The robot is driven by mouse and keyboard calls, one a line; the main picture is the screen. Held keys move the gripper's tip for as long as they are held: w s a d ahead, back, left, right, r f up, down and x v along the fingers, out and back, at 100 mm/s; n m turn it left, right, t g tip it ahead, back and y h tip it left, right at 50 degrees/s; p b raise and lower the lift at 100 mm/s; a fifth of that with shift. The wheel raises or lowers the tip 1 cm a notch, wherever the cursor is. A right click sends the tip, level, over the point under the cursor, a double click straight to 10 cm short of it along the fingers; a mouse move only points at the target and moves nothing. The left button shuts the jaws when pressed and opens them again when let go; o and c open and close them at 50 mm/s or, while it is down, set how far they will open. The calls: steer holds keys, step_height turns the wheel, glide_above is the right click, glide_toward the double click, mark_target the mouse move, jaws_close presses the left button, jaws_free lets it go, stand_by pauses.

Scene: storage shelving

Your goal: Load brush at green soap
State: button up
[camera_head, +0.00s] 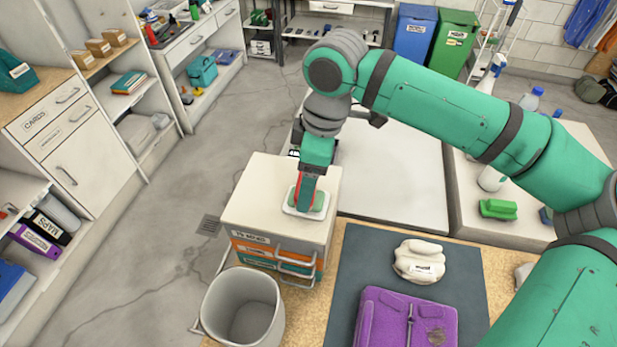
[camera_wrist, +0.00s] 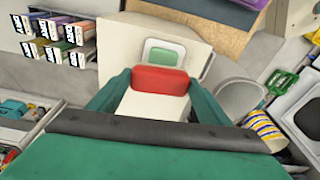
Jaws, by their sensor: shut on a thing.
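The brush, a red block (camera_wrist: 160,80), sits between the fingers of my gripper (camera_wrist: 157,92) in the wrist view. My gripper is shut on it. In the head view my gripper (camera_head: 305,192) points down over the top of a small drawer cabinet. The green soap (camera_wrist: 164,53) lies in a white dish (camera_wrist: 149,45) just beyond the brush in the wrist view. In the head view the white dish (camera_head: 302,213) shows beneath my gripper, and my fingers partly cover the soap. I cannot tell whether the brush touches the soap.
The drawer cabinet (camera_head: 262,215) has orange and teal drawers. A grey bin (camera_head: 240,310) stands in front of it. A green brush-like thing (camera_head: 498,208) lies farther right.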

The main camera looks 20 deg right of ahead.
steer(key=shift+f, duration=0.65)
stand_by(1.4)
steer(key=shift+r, duration=3.6)
steer(key=shift+f, duration=3.5)
